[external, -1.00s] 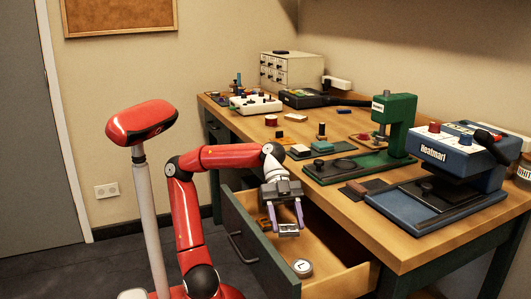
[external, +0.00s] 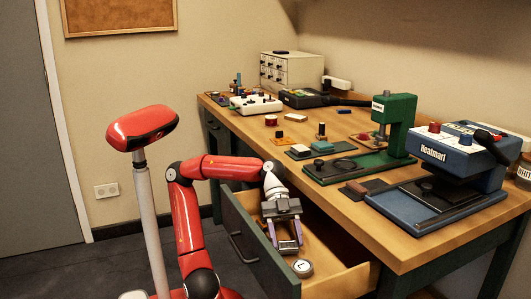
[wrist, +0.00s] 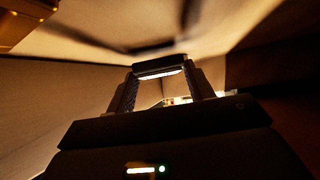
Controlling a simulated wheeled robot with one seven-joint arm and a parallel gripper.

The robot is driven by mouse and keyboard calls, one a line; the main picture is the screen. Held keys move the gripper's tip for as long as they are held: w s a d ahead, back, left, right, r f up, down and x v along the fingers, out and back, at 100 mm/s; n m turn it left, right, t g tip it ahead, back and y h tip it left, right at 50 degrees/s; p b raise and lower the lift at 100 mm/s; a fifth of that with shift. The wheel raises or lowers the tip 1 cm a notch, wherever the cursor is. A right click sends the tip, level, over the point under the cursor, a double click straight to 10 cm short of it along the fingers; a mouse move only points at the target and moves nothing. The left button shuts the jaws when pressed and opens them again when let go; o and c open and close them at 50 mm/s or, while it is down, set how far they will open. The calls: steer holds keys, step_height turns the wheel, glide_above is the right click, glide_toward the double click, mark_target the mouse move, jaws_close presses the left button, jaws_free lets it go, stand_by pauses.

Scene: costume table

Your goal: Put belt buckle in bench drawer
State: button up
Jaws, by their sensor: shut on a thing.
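My gripper (external: 286,246) points down inside the open bench drawer (external: 347,279), below the tabletop level. It is shut on the belt buckle (external: 289,244), a small grey rectangular piece between the fingertips. In the wrist view the buckle (wrist: 160,67) is a dark bar with a bright lower edge, spanning the two fingers near the pale wooden drawer floor. I cannot tell whether the buckle touches the drawer floor.
A round tin marked L (external: 302,267) lies in the drawer just in front of my gripper. The dark drawer front (external: 262,262) stands left of it. The tabletop edge (external: 370,243) is to the right, with a blue heat press (external: 455,160) and a green press (external: 400,125) above.

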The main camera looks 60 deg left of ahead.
steer(key=shift+f+b, duration=0.35)
steer(key=o, duration=1)
steer(key=shift+r, duration=0.15)
steer(key=shift+r+p, duration=0.25)
steer(key=shift+p, duration=0.25)
steer(key=v, duration=0.1)
steer(key=p+v, duration=0.1)
steer(key=v, duration=0.1)
steer(key=shift+r, duration=0.45)
step_height(320, 180, up, 7)
steer(key=p, duration=0.4)
steer(key=shift+f, duration=0.15)
steer(key=shift+f, duration=0.1)
